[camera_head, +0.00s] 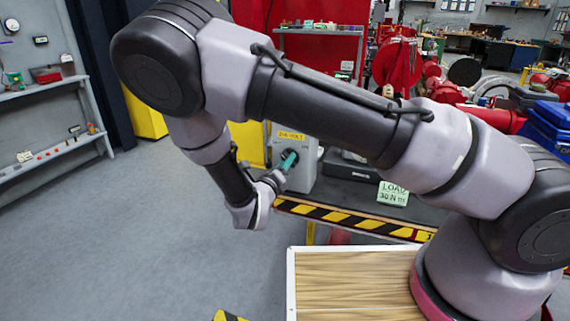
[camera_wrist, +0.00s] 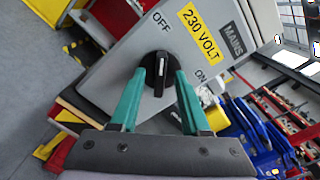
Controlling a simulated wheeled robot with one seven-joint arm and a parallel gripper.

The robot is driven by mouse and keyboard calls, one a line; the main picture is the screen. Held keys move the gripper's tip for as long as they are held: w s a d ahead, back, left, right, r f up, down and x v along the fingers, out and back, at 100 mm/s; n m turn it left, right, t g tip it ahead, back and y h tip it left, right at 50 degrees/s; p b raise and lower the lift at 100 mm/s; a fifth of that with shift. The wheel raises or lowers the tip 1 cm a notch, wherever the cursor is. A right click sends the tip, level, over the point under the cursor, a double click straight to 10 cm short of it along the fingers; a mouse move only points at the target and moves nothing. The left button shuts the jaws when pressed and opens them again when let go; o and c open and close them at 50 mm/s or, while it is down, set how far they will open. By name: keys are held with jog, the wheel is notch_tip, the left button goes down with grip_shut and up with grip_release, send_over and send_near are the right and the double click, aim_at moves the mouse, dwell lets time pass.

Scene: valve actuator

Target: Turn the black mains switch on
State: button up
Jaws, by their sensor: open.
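The black mains switch (camera_wrist: 161,72) is a round rotary knob with a raised handle and a white mark on the grey box (camera_wrist: 115,70). Its white mark points toward the OFF lettering; the ON lettering lies to the lower right. My gripper (camera_wrist: 160,76) has teal fingers, one on each side of the knob, open. I cannot tell whether they touch it. In the head view my gripper (camera_head: 290,158) is at the front of the grey box (camera_head: 304,168), and the switch is hidden there.
The box stands on a dark bench (camera_head: 345,190) with a striped yellow-black edge. A "LOAD 30 N m" sign (camera_head: 393,194) and a dark case (camera_head: 350,165) are to its right. The grey floor (camera_head: 150,220) at left is clear.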

grip_shut()
jog(key=shift+m, duration=0.4)
jog(key=m, duration=1.6)
jog(key=shift+s+d+m, duration=0.1)
jog(key=shift+m, duration=0.3)
grip_release()
